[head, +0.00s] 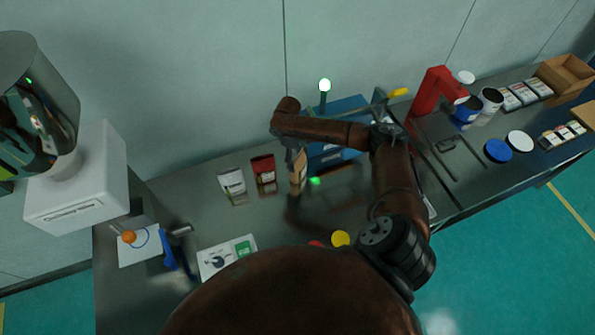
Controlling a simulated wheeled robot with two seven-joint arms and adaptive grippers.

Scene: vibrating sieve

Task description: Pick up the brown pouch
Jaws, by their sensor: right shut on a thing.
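The brown pouch (298,177) stands upright at the middle of the bench in the head view, just left of a blue box. My right gripper (296,157) comes down over its top and is shut on it. The fingers are small and dark here, and they hide the pouch's upper part. I cannot tell whether the pouch is clear of the bench. My left gripper is not in view.
A white pouch (232,183) and a red pouch (264,169) stand left of the brown one. The blue box (340,115) is close behind my right forearm. A white-based machine (80,185) stands at the left. A red device (435,90) stands at the right.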

